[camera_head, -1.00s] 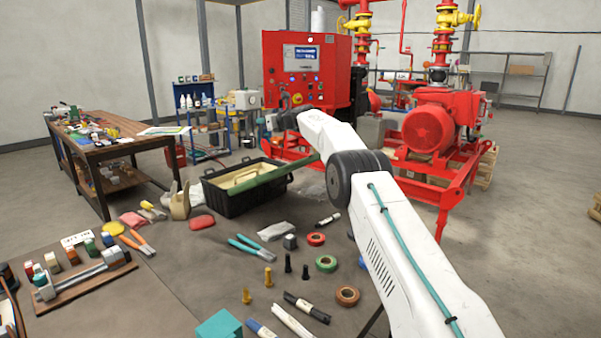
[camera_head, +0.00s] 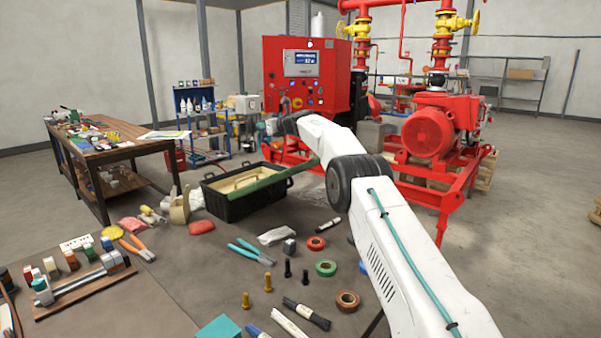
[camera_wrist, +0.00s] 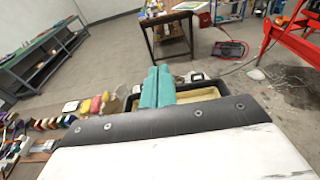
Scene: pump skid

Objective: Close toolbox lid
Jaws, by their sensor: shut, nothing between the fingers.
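The black toolbox (camera_head: 240,211) stands on the floor near the middle of the head view, with a cream tray (camera_head: 228,183) showing inside, so it is open. A long green strip (camera_head: 262,188) slants across its top; it may be the lid seen edge-on, but I cannot tell. My gripper (camera_wrist: 158,72) shows in the wrist view as two teal fingers, shut together and empty. They appear in front of the toolbox, whose cream tray also shows there (camera_wrist: 198,95). Contact with the toolbox or lid cannot be told. In the head view the gripper end is small and unclear.
A wooden workbench (camera_head: 110,150) stands left. A red control cabinet (camera_head: 305,75) and red pump (camera_head: 428,132) stand behind and right. Pliers (camera_head: 250,250), tape rolls, bolts and markers lie spread in front of the toolbox. The floor at far right is mostly clear.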

